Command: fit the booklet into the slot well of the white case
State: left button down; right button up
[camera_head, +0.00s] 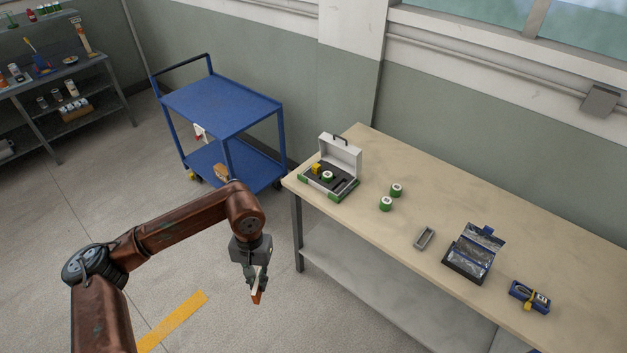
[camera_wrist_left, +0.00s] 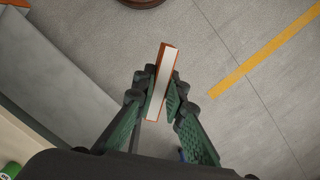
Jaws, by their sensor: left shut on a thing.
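My left gripper (camera_head: 257,277) is in front of the table's left end, over the floor. It is shut on the booklet (camera_head: 257,296), a thin orange-brown piece with white page edges that hangs below the fingers. In the left wrist view the booklet (camera_wrist_left: 162,82) stands between the green-padded fingers (camera_wrist_left: 160,100). The white case (camera_head: 340,155) stands open at the table's far left corner, its lid upright. Its dark insert holds a yellow item and a green-and-white roll; the slot well is too small to make out clearly. My right gripper is not in view.
The wooden table (camera_head: 390,165) bears two green rolls (camera_head: 391,196), a small grey tray (camera_head: 424,238), an open dark case with a blue edge (camera_head: 472,255) and a blue-yellow device (camera_head: 529,297). A blue cart (camera_head: 222,103) stands behind.

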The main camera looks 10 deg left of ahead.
aim_at(342, 180)
jog(key=u, duration=0.25)
jog(key=i, duration=0.75)
jog(key=z, duration=0.5)
jog(key=i, duration=0.8)
jog(key=z, duration=0.7)
